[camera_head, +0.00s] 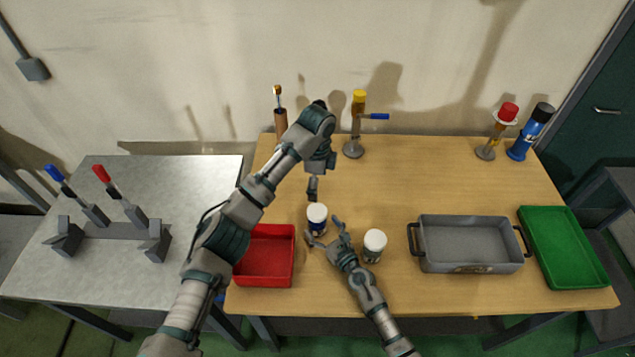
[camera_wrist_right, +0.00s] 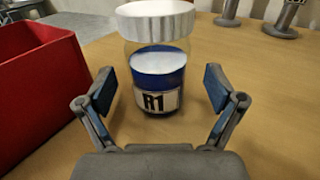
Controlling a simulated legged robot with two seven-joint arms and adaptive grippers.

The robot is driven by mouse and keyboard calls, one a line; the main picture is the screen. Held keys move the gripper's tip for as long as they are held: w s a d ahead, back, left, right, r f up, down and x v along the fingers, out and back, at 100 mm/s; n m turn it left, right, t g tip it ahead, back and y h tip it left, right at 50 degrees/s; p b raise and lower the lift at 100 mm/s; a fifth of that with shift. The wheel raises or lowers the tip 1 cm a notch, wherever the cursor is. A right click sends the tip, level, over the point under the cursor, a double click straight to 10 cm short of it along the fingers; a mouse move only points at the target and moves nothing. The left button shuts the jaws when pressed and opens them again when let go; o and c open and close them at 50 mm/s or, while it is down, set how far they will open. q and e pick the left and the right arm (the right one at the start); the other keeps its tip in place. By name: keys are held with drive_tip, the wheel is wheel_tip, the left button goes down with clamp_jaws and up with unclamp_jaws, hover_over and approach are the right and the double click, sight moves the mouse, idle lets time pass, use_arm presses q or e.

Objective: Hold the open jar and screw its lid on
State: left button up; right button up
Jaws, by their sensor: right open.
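A clear jar labelled R1 (camera_wrist_right: 160,98) with blue contents stands upright on the table, and it also shows in the head view (camera_head: 317,225). A white lid (camera_wrist_right: 154,20) sits at its top; I cannot tell whether it is screwed down. My right gripper (camera_head: 323,231) is open and empty, low over the table. In the right wrist view its fingers (camera_wrist_right: 160,90) point at the jar from either side, with a gap to it. My left gripper (camera_head: 313,190) hangs pointing down behind and above the jar, apart from it; its finger opening cannot be made out.
A second white-lidded jar (camera_head: 374,246) stands just right of my right gripper. A red bin (camera_head: 294,262) is close on the left. A grey handled tray (camera_head: 470,267) and a green tray (camera_head: 562,247) lie to the right. A stand with a yellow top (camera_head: 354,148) is at the back.

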sight(323, 229)
drive_tip(key=shift+v, duration=2.55)
drive_tip(key=shift+f, duration=0.1)
drive_tip(key=shift+c, duration=0.3)
drive_tip(key=shift+c, duration=0.6)
drive_tip(key=shift+p+v, duration=0.3)
drive_tip(key=shift+v, duration=1.8)
drive_tip(key=shift+r+v, duration=0.15)
drive_tip(key=shift+v, duration=1.05)
drive_tip(key=shift+r+v, duration=0.1)
drive_tip(key=shift+v, duration=1.1)
